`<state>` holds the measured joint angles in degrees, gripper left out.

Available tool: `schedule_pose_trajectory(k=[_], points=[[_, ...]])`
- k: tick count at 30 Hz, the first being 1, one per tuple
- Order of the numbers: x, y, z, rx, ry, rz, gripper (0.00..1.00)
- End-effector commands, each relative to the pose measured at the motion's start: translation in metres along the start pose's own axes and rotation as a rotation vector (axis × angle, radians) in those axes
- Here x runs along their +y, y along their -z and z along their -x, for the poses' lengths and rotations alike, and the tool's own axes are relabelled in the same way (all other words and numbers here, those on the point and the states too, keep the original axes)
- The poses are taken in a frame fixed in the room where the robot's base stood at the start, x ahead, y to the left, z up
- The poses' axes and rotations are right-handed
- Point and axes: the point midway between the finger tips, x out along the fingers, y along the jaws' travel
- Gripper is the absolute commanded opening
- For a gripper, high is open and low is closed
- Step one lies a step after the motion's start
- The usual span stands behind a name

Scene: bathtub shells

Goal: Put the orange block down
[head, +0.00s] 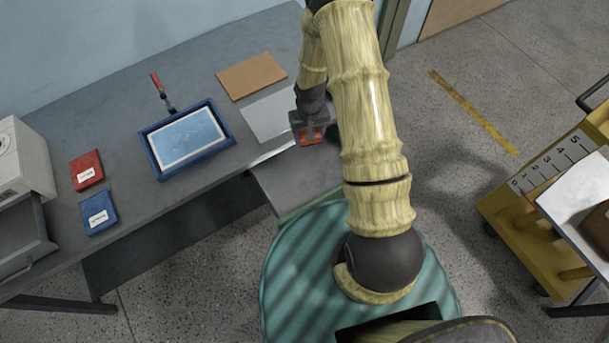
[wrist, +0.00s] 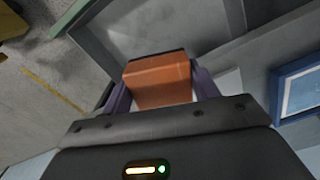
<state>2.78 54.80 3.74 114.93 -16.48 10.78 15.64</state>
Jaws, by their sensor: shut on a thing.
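The orange block (wrist: 160,80) sits between the two purple-grey fingers of my gripper (wrist: 162,92) in the wrist view. The fingers are shut on its sides. In the head view my gripper (head: 309,132) is near the right end of the grey workbench (head: 215,62), by its front edge, and the orange block (head: 311,137) shows below it, partly hidden. A grey surface like an open drawer or lower shelf (head: 290,185) lies below and in front of that edge. I cannot tell the block's height above either surface.
A blue tray (head: 153,155) with a pale panel, a brown board (head: 251,75), a white sheet (head: 265,118), and red (head: 87,170) and blue (head: 98,212) packets lie on the bench. A white box (head: 30,160) stands left. A yellow cart (head: 520,195) is right.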

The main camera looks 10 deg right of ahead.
Motion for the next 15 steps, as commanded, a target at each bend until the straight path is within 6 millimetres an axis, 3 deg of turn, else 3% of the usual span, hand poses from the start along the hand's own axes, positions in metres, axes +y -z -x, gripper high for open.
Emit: schedule_pose_trajectory(k=[8,15], points=[[0.000,0.000,-0.002,0.000,0.000,0.002,0.35],[-0.001,0.000,-0.028,0.000,0.001,0.039,0.35]])
